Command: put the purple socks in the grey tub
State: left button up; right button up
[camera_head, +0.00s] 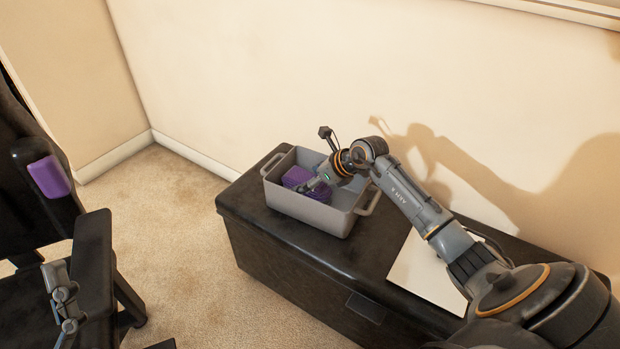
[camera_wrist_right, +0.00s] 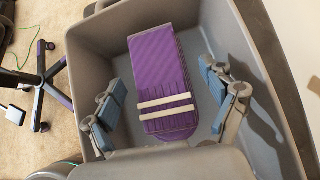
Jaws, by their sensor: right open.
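The purple socks (camera_head: 297,177) lie in the grey tub (camera_head: 312,211). In the right wrist view the socks (camera_wrist_right: 160,62) form a folded bundle with two cream stripes, on the floor of the tub (camera_wrist_right: 262,70). My right gripper (camera_head: 318,181) reaches down into the tub. In its wrist view the right gripper (camera_wrist_right: 163,95) is open, its blue-padded fingers on either side of the socks and apart from them. Grey jointed parts at the lower left of the head view look like my left gripper (camera_head: 65,308); its jaws are unclear.
The tub stands on a dark chest (camera_head: 290,262) against the wall. A white sheet (camera_head: 425,270) lies on the chest to the right of the tub. A black chair (camera_head: 92,250) with a purple patch stands at the left. Carpet between chair and chest is clear.

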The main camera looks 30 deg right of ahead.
aim_at(309, 178)
jog(key=shift+r, duration=0.1)
